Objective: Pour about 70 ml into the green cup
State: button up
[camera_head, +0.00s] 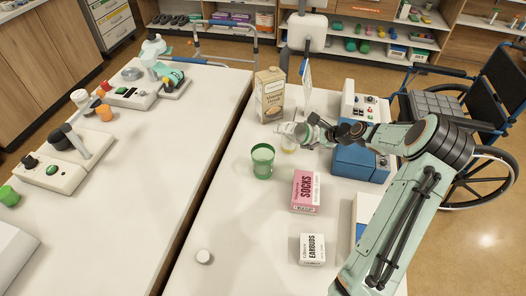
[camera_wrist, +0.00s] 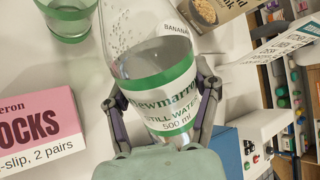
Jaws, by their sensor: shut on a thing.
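The green cup (camera_head: 262,163), see-through, stands on the right-hand table, left of my gripper; its lower part shows at the top left of the wrist view (camera_wrist: 68,20). My gripper (camera_head: 301,134) is shut on a clear water bottle (camera_head: 287,129) with a green and white label. In the wrist view the bottle (camera_wrist: 165,95) lies between both fingers (camera_wrist: 157,74), its label reading still water, 500 ml. Drops or bubbles show in its clear part. The bottle is apart from the cup. Its exact tilt and the water level in the cup are hard to tell.
A drink carton (camera_head: 270,94) stands behind the bottle. A pink socks box (camera_head: 305,190) and a white earbuds box (camera_head: 312,249) are in front. A blue box (camera_head: 354,160) is at the right. A small white round piece (camera_head: 203,257) lies at the front left, with bare tabletop around it.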

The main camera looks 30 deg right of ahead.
aim_at(297, 138)
jog(key=f, duration=0.2)
jog(key=f+y, duration=0.1)
jog(key=shift+w+a+f+m, duration=0.1)
jog(key=shift+a+f+m, duration=0.2)
jog(key=shift+a+f, duration=0.05)
jog(key=shift+a+f+m+t+y, duration=0.2)
jog(key=shift+m+t+y, duration=0.1)
jog(key=shift+t+y, duration=0.1)
jog(key=shift+w+a+r+m+t+y, duration=0.15)
jog(key=shift+a+r+m+t+y, duration=0.15)
jog(key=shift+a+r+m+y, duration=0.15)
jog(key=shift+a+r+m+t+y, duration=0.1)
jog(key=shift+r+m+t+y, duration=0.15)
jog(key=shift+m+t+y, duration=0.25)
jog(key=shift+w+a+r+m+t+y, duration=0.1)
jog(key=shift+r+m+t+y, duration=0.05)
jog(key=shift+m+t+y, duration=0.4)
jog(key=shift+w+a+r+m+t+y, duration=0.15)
jog(key=shift+m+t+y, duration=0.2)
jog(key=shift+m+y, duration=0.25)
jog(key=shift+r+m+t+y, duration=0.7)
